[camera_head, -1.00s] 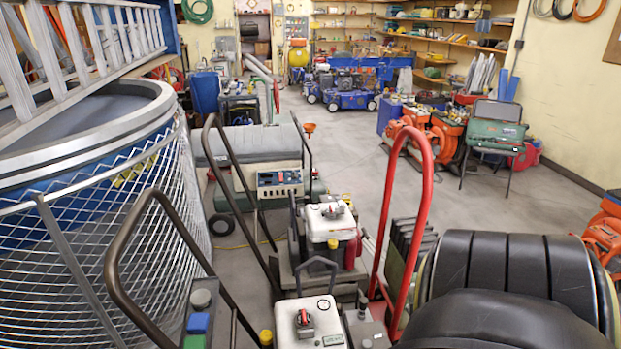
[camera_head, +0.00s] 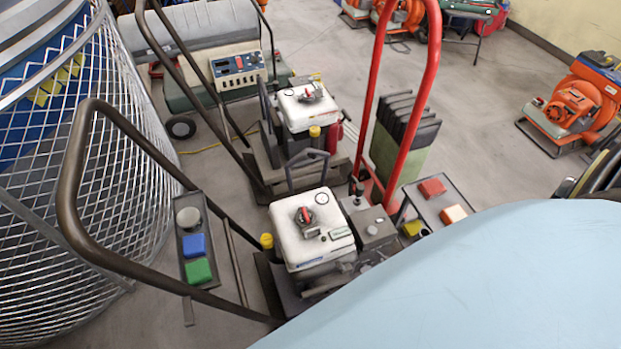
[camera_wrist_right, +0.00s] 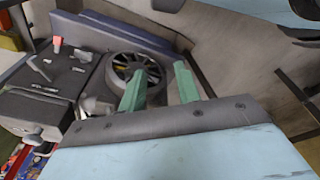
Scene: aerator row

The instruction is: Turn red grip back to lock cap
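A red grip (camera_head: 305,216) sits on the dark round cap of the near white tank (camera_head: 316,235) in the head view. A second red grip (camera_head: 308,93) sits on the cap of the white tank (camera_head: 306,109) farther back. My right gripper (camera_wrist_right: 160,84) shows in the wrist view as two green fingers set apart, with nothing seen between them. Beyond the fingers is a dark round fan-like part (camera_wrist_right: 138,70); no red grip can be made out for sure there. My left gripper is not in view.
A bent dark handle (camera_head: 65,190) with green and blue blocks stands left of the near machine. A red hoop handle (camera_head: 425,80) rises behind it. A wire mesh cage (camera_head: 85,220) fills the left. A light-blue surface, likely my arm, covers the lower right.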

